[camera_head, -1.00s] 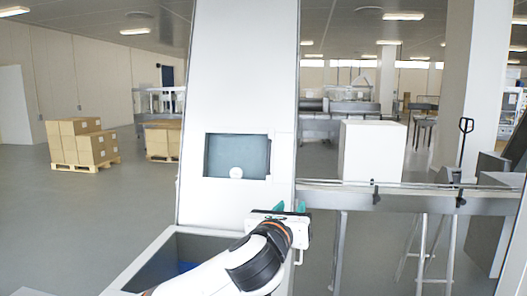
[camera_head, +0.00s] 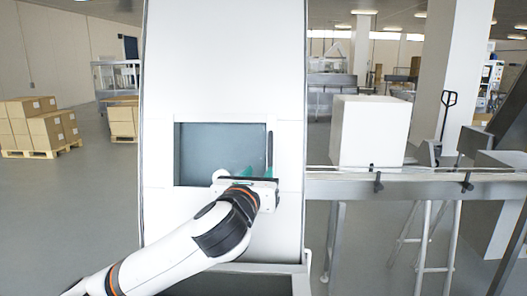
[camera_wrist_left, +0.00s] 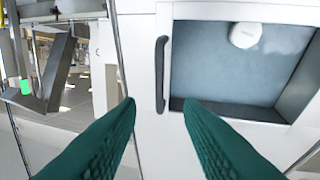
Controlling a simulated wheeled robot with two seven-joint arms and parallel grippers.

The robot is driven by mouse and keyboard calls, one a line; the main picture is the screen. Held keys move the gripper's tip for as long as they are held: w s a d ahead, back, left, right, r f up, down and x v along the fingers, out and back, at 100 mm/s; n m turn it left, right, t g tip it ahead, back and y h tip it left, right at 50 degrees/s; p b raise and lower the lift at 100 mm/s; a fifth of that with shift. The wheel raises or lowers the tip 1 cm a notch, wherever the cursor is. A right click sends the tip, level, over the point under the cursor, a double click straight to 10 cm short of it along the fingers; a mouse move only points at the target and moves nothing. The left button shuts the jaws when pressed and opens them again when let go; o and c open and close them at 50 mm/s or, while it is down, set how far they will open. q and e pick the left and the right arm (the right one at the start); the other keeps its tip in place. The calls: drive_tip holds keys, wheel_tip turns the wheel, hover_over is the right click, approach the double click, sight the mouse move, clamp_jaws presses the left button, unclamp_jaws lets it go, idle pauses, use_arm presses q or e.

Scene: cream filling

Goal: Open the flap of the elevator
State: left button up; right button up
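The elevator (camera_head: 225,60) is a tall white column left of centre in the head view. Its front has a rectangular window (camera_head: 205,150) with a grey-blue inside. A dark upright handle (camera_head: 269,150) sits at the window's right edge; the flap looks closed. My left gripper (camera_head: 247,173) is in front of the window's lower right corner. In the left wrist view its green fingers (camera_wrist_left: 159,102) are spread and empty. The handle (camera_wrist_left: 162,76) appears between and just beyond the fingertips; I cannot tell whether they touch it. My right gripper is out of view.
A white round object (camera_head: 221,176) shows in the window. A conveyor (camera_head: 400,185) carrying a white box (camera_head: 368,130) adjoins the elevator on the right. Boxes on a pallet (camera_head: 38,125) stand far left. Open floor lies at left.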

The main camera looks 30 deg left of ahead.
sight(270, 157)
use_arm(q)
drive_tip(key=p+x, duration=0.2)
drive_tip(key=x, duration=0.8)
drive_tip(key=shift+w+p, duration=0.3)
drive_tip(key=shift+p, duration=0.05)
drive_tip(key=shift+w+a, duration=0.2)
drive_tip(key=shift+w, duration=0.35)
clamp_jaws()
